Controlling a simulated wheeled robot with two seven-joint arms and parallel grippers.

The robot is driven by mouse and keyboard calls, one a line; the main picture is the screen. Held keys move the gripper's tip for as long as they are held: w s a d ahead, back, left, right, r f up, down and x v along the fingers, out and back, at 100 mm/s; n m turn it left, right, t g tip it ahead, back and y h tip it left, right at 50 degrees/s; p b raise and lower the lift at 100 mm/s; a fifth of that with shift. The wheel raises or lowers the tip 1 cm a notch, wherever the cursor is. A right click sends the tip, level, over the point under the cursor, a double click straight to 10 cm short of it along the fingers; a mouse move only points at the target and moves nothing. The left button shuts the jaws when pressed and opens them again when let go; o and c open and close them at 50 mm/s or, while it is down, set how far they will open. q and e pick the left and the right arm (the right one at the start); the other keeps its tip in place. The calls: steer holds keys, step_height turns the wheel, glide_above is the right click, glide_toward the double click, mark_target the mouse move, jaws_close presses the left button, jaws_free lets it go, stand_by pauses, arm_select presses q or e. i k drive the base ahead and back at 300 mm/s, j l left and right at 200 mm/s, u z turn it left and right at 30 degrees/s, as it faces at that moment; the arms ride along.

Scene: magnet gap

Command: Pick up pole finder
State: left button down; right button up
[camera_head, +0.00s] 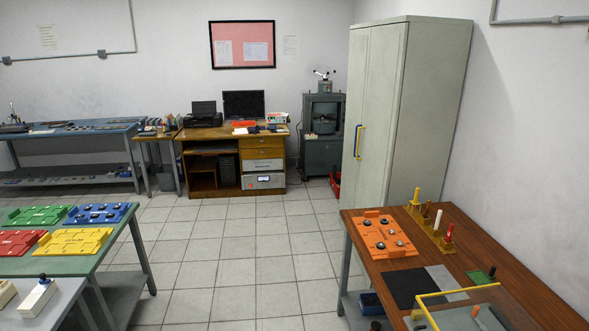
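No object in view can be told for certain as the pole finder. On the brown wooden table (517,267) at the right, a yellow rack (431,231) holds upright slim pieces: a yellow one (416,196), a pale one (437,219) and a red-and-white one (449,233). A small green piece with a dark knob (482,277) lies nearer on the same table. A white block with a dark blue knob (38,296) is on the grey table at the lower left. Neither of my grippers is in view.
An orange board (386,237) with round metal pieces, a black mat (409,288) and a yellow-edged case (455,292) occupy the right table. Coloured boards lie on the green table (103,250) at left. Tiled floor (232,270) between is clear. A tall cabinet (412,110) stands behind.

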mark_target(415, 202)
steer(key=i+u, duration=0.1)
steer(key=i, duration=1.55)
steer(key=i+j+z, duration=0.1)
steer(key=i+z, duration=0.2)
steer(key=i, duration=0.25)
steer(key=i+j+z, duration=0.35)
steer(key=i, duration=0.2)
steer(key=i+j+z, duration=0.3)
steer(key=i, duration=0.25)
